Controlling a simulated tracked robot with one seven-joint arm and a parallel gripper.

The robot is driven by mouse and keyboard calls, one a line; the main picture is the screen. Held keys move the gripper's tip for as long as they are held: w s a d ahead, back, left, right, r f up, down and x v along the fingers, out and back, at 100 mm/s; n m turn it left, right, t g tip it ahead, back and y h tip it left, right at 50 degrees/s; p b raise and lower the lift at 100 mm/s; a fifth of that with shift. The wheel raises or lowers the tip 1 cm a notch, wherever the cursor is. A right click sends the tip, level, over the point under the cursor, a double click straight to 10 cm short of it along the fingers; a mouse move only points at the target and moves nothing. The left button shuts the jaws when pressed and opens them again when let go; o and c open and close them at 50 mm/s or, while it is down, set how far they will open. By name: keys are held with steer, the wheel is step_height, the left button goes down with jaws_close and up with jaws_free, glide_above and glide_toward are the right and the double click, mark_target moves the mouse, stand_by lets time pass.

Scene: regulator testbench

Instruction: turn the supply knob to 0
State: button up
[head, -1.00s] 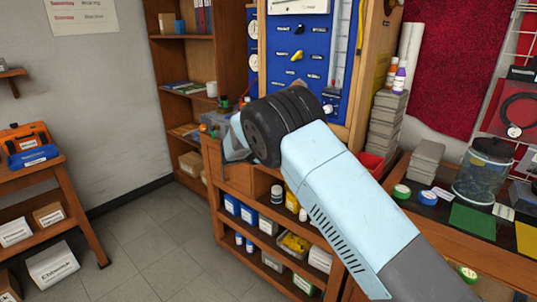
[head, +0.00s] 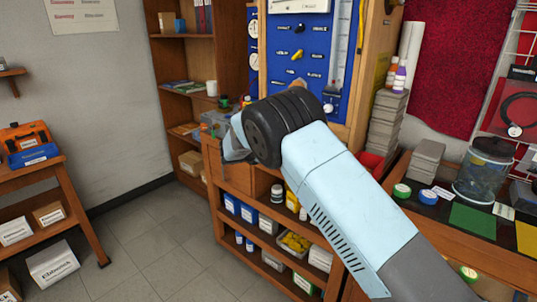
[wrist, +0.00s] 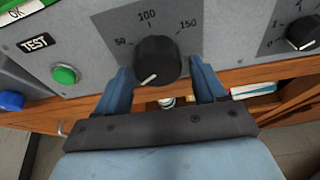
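A black round knob (wrist: 157,60) sits on a grey panel (wrist: 100,28) in the wrist view, with marks 50, 100 and 150 around it. Its white pointer line aims down and to the left, below the 50 mark. No name label for this knob shows, and no 0 mark is visible on its scale. My gripper (wrist: 160,70) is open, with one blue finger on each side of the knob. There looks to be a gap between fingers and knob; contact cannot be told. In the head view my arm hides the knob and fingers.
A second black knob (wrist: 305,32) with a small-number scale is at the right of the wrist view. A green button (wrist: 65,75) under a TEST label and a blue button (wrist: 11,101) are at the left. A blue panel (head: 283,45) stands behind my arm.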

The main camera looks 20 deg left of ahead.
steer(key=shift+o, duration=0.7)
steer(key=shift+r, duration=0.1)
steer(key=v, duration=1.3)
steer(key=shift+s, duration=0.3)
steer(key=shift+r, duration=0.1)
